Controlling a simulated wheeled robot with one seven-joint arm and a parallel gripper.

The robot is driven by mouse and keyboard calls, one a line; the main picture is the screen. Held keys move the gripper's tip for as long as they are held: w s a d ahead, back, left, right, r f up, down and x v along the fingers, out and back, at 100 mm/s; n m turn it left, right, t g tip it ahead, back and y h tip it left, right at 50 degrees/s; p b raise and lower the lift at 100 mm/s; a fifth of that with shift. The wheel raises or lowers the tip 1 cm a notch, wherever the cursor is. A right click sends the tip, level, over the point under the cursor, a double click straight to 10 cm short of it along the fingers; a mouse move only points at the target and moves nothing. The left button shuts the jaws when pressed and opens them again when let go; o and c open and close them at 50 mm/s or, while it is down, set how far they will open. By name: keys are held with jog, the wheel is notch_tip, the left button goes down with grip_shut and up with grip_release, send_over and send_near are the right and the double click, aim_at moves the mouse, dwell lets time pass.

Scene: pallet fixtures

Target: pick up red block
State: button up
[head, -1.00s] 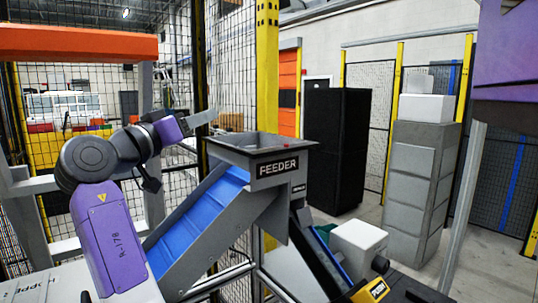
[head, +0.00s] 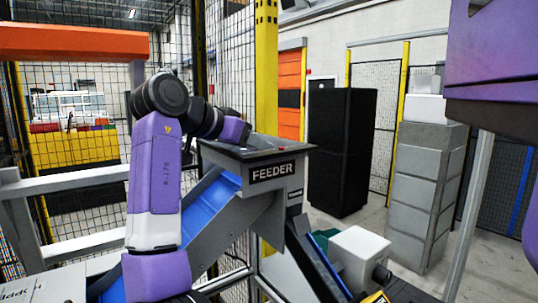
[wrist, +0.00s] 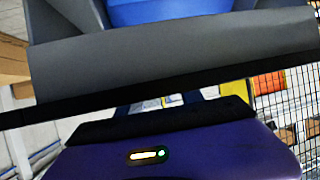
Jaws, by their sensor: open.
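I cannot make out a red block in either view. The grey feeder (head: 262,185) stands in the middle of the head view, its hopper open at the top, and its inside is mostly hidden. Small red spots show at its rim, too small to identify. My gripper (head: 238,130) is at the feeder's upper left edge in the head view, with its fingertips not clear there. In the wrist view my gripper (wrist: 165,102) is open, its dark fingers partly hidden behind a grey edge. I see nothing held between them.
A blue chute (head: 215,195) slopes down to the left from the feeder. A yellow post (head: 266,70) and mesh fencing stand behind. A black cabinet (head: 340,150) and grey stacked crates (head: 425,190) are at the right. A white box (head: 360,250) sits low at the right.

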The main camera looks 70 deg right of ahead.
jog(key=p+x, duration=0.1)
jog(key=x, duration=0.3)
jog(key=shift+w+a, duration=0.1)
grip_shut()
jog(key=shift+r, duration=0.2)
jog(key=shift+w+a+r+b, duration=0.1)
jog(key=shift+a+r+b, duration=0.1)
jog(key=shift+b, duration=0.25)
notch_tip(320, 180, up, 6)
jog(key=shift+b, duration=0.65)
jog(key=w+a+b, duration=0.1)
jog(key=w+a, duration=0.4)
jog(key=a, duration=0.3)
jog(key=w+a+b, duration=0.2)
jog(key=w+a, duration=0.3)
jog(key=a, duration=0.3)
jog(key=shift+a+r, duration=0.2)
jog(key=shift+a, duration=0.15)
